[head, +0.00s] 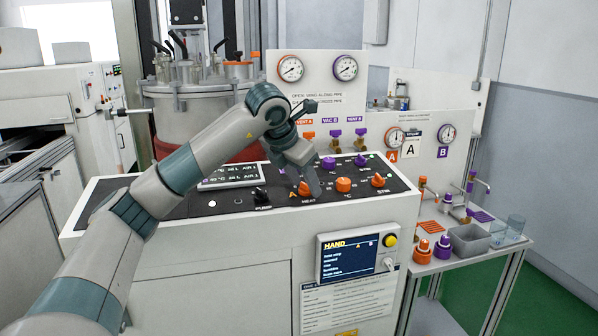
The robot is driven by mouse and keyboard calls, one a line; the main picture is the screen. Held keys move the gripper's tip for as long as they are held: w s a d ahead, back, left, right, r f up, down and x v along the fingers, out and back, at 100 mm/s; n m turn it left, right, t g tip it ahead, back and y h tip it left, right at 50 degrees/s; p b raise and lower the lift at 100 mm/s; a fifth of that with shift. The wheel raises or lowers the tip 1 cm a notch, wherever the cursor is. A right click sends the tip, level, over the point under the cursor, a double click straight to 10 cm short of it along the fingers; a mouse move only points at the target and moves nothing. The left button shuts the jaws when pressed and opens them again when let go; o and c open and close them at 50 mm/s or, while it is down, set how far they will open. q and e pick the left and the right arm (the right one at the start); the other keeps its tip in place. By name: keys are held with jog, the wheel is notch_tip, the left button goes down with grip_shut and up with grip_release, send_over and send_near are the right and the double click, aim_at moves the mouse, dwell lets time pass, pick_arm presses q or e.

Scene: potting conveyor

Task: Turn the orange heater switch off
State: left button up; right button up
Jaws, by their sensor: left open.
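The orange heater switch (304,189) is a small knob above a "HEAT" label on the black top panel of the white console. My left gripper (314,188) reaches down from above. Its fingers are right at the heater switch and cover part of it. The gripper is open; I cannot tell whether its fingers touch the switch or stand around it. The switch's pointer direction is hidden or too small to read. My right gripper is not in view.
More orange knobs (343,185) (378,181) stand to the right on the panel (235,200). Purple knobs (329,163) (361,160) sit behind them. A black pump switch (261,194) is to the left. Gauges (291,68) and valves rise behind; a lit screen (347,258) is on the front.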

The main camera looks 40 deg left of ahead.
pick_arm(q)
jog(key=shift+s+r, duration=0.1)
jog(key=shift+r, duration=0.05)
jog(key=v, duration=1.7)
jog(key=shift+b, duration=0.45)
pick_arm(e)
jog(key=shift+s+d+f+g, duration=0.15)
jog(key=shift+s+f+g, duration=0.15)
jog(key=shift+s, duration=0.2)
pick_arm(q)
jog(key=shift+a, duration=0.1)
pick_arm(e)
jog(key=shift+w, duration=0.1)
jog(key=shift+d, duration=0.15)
